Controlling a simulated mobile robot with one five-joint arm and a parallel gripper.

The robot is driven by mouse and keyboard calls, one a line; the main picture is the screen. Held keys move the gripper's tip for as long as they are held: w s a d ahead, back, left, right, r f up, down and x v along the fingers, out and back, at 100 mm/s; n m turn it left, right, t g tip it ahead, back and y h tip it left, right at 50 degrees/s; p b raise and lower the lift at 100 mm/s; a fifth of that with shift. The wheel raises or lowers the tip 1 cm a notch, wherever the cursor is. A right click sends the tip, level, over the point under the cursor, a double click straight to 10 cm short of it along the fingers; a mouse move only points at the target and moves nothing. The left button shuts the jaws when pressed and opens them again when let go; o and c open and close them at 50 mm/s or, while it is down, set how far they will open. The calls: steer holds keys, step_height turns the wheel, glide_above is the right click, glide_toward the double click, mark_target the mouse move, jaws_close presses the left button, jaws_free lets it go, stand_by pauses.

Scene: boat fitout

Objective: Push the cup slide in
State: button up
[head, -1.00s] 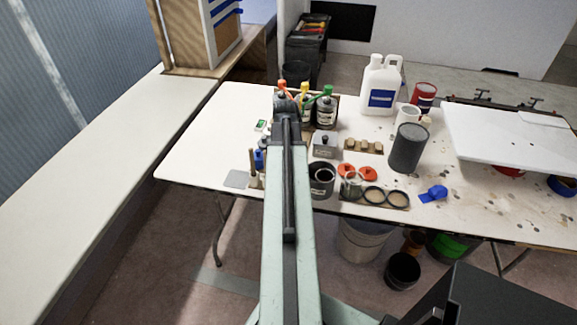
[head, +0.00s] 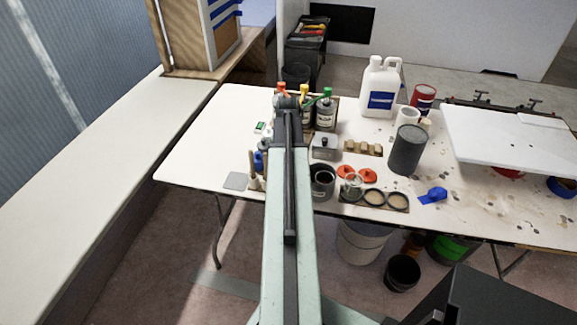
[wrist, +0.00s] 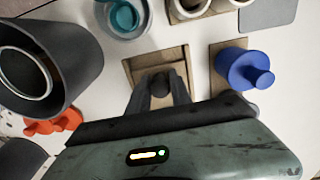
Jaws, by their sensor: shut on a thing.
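In the wrist view, a tan wooden slide-like tray with a raised rim (wrist: 156,56) lies on the white table, and I take it to be the cup slide. A small dark round knob (wrist: 160,84) stands at it. My gripper (wrist: 160,90) is shut on this knob, one dark finger on each side. The gripper body hides the near part of the tray. I cannot tell how far the slide is in. In the head view my arm covers the slide and fingertips.
In the wrist view a dark cup (wrist: 85,45) stands close left and a blue knobbed piece (wrist: 240,68) close right. A clear cup (wrist: 124,17) is at the top. In the head view, bottles (head: 326,115), a grey block (head: 325,153) and a white jug (head: 380,85) stand near my arm.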

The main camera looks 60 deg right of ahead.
steer(key=shift+w+d, duration=0.5)
steer(key=shift+d, duration=1.05)
steer(key=shift+w+d, duration=0.45)
steer(key=shift+d, duration=1.05)
steer(key=shift+w+d, duration=0.5)
steer(key=shift+d, duration=1.05)
steer(key=o, duration=1.9)
steer(key=shift+o, duration=0.2)
step_height(320, 180, up, 7)
steer(key=p, duration=0.7)
